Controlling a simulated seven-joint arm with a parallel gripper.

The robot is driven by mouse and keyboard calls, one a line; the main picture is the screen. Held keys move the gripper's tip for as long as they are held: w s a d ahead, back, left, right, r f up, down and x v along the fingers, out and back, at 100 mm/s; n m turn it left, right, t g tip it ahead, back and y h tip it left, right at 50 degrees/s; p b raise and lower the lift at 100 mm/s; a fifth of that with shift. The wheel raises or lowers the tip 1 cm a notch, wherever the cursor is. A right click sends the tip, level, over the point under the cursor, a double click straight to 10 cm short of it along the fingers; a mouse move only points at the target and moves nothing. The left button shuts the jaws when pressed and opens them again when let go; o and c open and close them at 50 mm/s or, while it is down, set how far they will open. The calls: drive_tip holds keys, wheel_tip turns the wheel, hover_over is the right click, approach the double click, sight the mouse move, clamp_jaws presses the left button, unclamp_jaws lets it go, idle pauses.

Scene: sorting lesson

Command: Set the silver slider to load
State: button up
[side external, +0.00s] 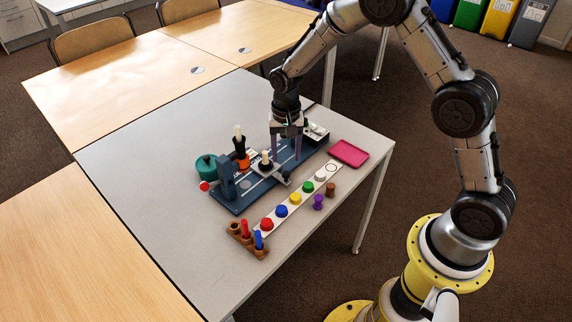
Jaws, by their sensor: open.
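A dark blue board device (238,207) lies on the grey table. A silver plate-like part, which looks like the slider (268,168), sits on the board's middle and carries a cream peg. Its small dark end piece (284,178) shows at the front right. My gripper (286,157) points down over the board, just right of the cream peg, with its two fingers apart. I see nothing clearly held between them. Whether a finger touches the slider, I cannot tell. Any load marking is too small to read.
A black-and-orange post (241,152), a teal round pot (206,167) and a red knob (204,186) stand at the board's left. In front are a white strip (257,229) with coloured knobs, a brown peg block (246,242), loose pegs and a pink tray (348,153). The table's left side is clear.

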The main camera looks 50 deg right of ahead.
wheel_tip(320, 180, up, 8)
drive_tip(key=shift+f, duration=0.2)
drive_tip(key=s+r+n+t, duration=0.1)
drive_tip(key=s+r+t, duration=0.1)
drive_tip(key=s+r, duration=0.6)
drive_tip(key=s+r+n+t, duration=0.1)
drive_tip(key=s+r+t, duration=0.25)
drive_tip(key=r, duration=0.75)
drive_tip(key=s+f+n, duration=0.1)
drive_tip(key=s+n, duration=0.2)
drive_tip(key=s, duration=0.5)
drive_tip(key=s+f+n, duration=0.2)
drive_tip(key=s+n, duration=0.2)
drive_tip(key=s, duration=0.5)
drive_tip(key=shift+f, duration=0.3)
